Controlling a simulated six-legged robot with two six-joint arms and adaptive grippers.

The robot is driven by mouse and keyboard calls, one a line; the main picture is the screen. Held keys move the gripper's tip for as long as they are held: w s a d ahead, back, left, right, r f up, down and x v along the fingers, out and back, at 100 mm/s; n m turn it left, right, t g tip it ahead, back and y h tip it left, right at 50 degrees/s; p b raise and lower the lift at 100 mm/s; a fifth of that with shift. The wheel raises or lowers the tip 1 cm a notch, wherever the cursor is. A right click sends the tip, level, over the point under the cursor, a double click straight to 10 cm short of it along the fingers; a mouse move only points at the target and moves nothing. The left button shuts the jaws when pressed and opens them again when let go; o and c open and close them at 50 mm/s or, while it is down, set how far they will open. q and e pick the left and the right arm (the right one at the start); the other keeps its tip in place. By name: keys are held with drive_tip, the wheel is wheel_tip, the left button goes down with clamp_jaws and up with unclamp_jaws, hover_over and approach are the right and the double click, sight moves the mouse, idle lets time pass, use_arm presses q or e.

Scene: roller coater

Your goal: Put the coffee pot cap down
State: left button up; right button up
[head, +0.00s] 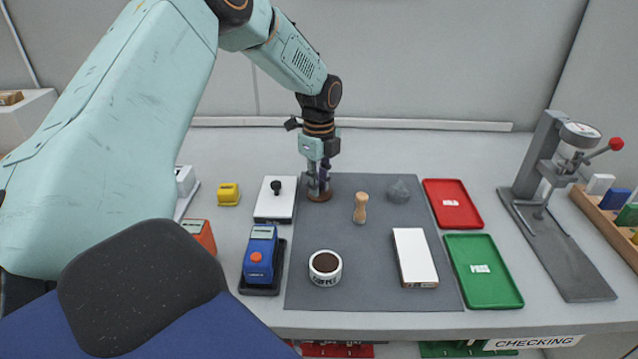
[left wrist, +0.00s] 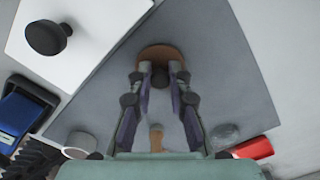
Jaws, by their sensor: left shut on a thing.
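The coffee pot cap is a round brown disc (head: 319,196) with a dark knob, at the back left corner of the dark grey mat (head: 385,270). It also shows in the left wrist view (left wrist: 152,52). My left gripper (head: 318,183) points straight down over the cap. In the left wrist view its two fingers (left wrist: 160,75) are closed on the cap's knob. The cap is at or just above the mat; I cannot tell whether it touches. My right gripper is not in view.
A white plate with a black knob (head: 275,213) lies left of the mat, above a blue device (head: 260,255). On the mat are a wooden peg (head: 360,209), a grey lump (head: 399,191), a coffee tin (head: 325,281) and a white box (head: 428,268). Red (head: 468,220) and green (head: 500,292) trays lie right.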

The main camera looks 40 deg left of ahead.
use_arm(q)
drive_tip(key=shift+f, duration=0.15)
drive_tip(key=o, duration=0.7)
drive_tip(key=shift+o, duration=0.2)
wheel_tip(320, 180, up, 12)
drive_tip(key=p, duration=0.1)
drive_tip(key=shift+r, duration=0.2)
